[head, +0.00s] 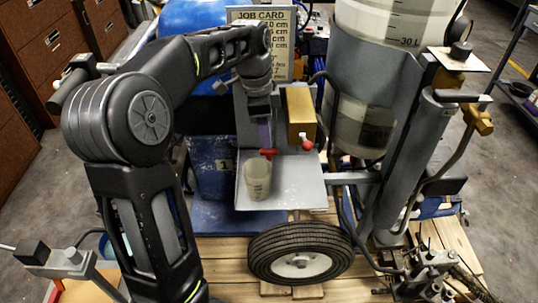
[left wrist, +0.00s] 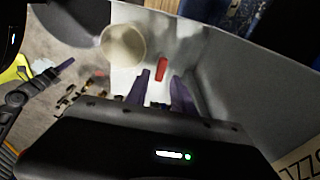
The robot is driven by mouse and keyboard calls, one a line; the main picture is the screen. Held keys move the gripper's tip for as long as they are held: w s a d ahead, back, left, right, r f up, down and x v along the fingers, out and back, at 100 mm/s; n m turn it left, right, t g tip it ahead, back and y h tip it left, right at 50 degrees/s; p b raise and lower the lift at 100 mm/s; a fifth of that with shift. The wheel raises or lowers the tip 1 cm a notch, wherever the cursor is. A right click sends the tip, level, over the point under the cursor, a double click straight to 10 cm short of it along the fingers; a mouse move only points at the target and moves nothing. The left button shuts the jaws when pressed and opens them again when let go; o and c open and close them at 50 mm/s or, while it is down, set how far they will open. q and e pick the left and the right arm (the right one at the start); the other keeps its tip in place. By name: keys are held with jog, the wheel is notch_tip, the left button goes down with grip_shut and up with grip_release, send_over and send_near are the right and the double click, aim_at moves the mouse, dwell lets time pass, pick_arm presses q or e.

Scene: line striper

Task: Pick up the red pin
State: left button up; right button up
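The red pin (head: 268,153) is by the grey tray (head: 290,185), just below my left gripper (head: 263,140). In the left wrist view the red pin (left wrist: 161,68) shows just beyond and between the two purple fingertips of my left gripper (left wrist: 160,77). The fingers are apart with a gap around the pin; I see no clear contact. A translucent beaker (head: 257,178) stands on the tray close to the pin, and its open top (left wrist: 123,46) shows beside it.
A job card (head: 262,40) is at the back.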

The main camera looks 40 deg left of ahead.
aim_at(269, 154)
pick_arm(q)
jog(key=shift+w+d+f, duration=0.1)
jog(key=shift+f, duration=0.9)
jog(key=f, duration=0.5)
jog(key=shift+w+d+p, duration=0.15)
jog(key=shift+w+p, duration=0.1)
jog(key=shift+p, duration=0.15)
jog(key=shift+c, duration=0.2)
grip_shut()
